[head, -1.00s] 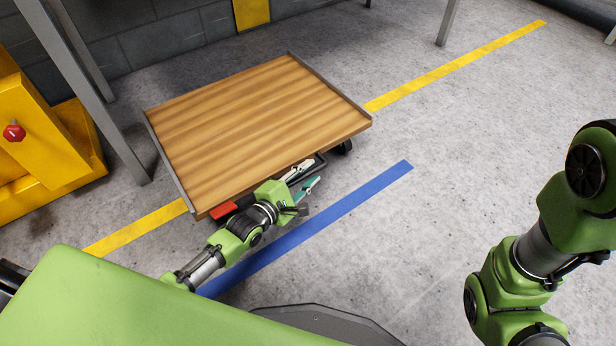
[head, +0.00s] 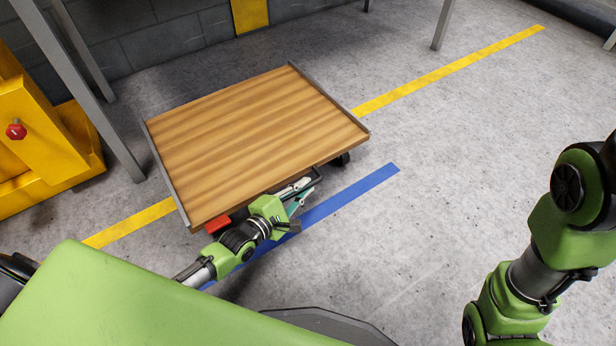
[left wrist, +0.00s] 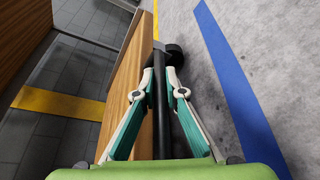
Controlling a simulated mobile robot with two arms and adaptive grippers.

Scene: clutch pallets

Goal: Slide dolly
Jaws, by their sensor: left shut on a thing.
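The dolly (head: 250,125) has a flat wooden deck with grey metal rims on two sides. It stands on the floor across the yellow line, its near edge close to the blue line. A dark handle bar runs along its near side; in the left wrist view the bar (left wrist: 160,95) passes between the fingers. My left gripper (head: 304,190) is at that near side, shut on the bar; it also shows in the left wrist view (left wrist: 160,82). A red part (head: 217,224) sits under the deck's near corner. My right arm shows at the right, but its gripper is out of view.
A blue floor line (head: 350,195) runs beside the dolly's near side. A yellow line (head: 450,70) runs beneath it. Yellow equipment (head: 45,150) and a grey post (head: 85,95) stand at the left. Open concrete floor lies to the right.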

